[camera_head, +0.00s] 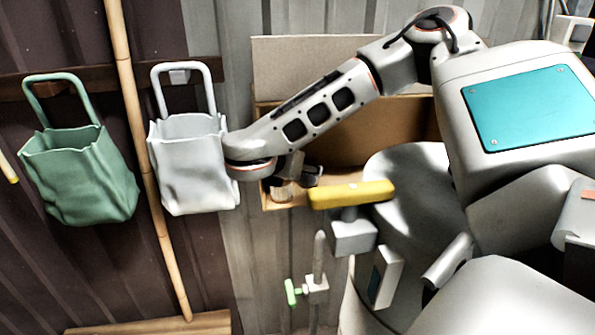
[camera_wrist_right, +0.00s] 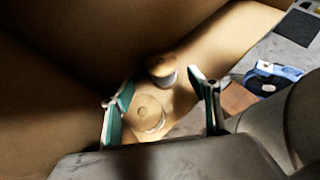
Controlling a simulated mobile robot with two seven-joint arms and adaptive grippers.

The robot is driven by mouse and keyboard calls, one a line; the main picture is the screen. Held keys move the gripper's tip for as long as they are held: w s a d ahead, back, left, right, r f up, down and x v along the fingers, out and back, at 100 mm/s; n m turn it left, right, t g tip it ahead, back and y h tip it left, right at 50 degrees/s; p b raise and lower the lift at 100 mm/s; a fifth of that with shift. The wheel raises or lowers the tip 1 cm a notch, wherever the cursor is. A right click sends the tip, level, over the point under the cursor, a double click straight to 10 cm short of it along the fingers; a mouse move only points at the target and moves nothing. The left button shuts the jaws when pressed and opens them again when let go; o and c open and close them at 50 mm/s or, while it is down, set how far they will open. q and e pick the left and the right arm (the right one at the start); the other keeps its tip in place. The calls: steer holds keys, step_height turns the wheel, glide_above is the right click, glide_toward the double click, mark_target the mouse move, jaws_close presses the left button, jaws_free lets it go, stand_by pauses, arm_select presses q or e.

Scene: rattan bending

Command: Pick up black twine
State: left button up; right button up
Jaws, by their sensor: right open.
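Two spools with tan round tops stand on a wooden surface in the right wrist view. The nearer spool (camera_wrist_right: 147,112) has a pale side and sits between the fingers of my right gripper (camera_wrist_right: 161,82), closer to the left finger. The farther spool (camera_wrist_right: 162,70) stands just beyond, with a greyish side. Neither clearly shows black twine. My right gripper is open, with teal-edged fingers apart. In the head view, one spool (camera_head: 282,190) shows below my right wrist at the box's front edge; the fingers are mostly hidden there. My left gripper is not in view.
A wooden box (camera_head: 400,120) with upright walls surrounds the spools. A white bag (camera_head: 190,165) hangs close to my right wrist, and a green bag (camera_head: 80,175) hangs farther left. A yellow-handled tool (camera_head: 350,193) stands in front. A blue-and-white object (camera_wrist_right: 272,78) lies right of the fingers.

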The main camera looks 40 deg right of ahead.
steer(key=shift+d, duration=0.5)
steer(key=shift+x, duration=0.9)
steer(key=p+x, duration=0.1)
steer(key=x, duration=0.3)
steer(key=shift+d+f, duration=0.1)
steer(key=shift+f, duration=0.1)
steer(key=shift+w+d+f, duration=0.15)
steer(key=shift+d, duration=0.1)
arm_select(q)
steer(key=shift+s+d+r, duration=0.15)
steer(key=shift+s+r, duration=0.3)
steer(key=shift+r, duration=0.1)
arm_select(e)
steer(key=c, duration=1.3)
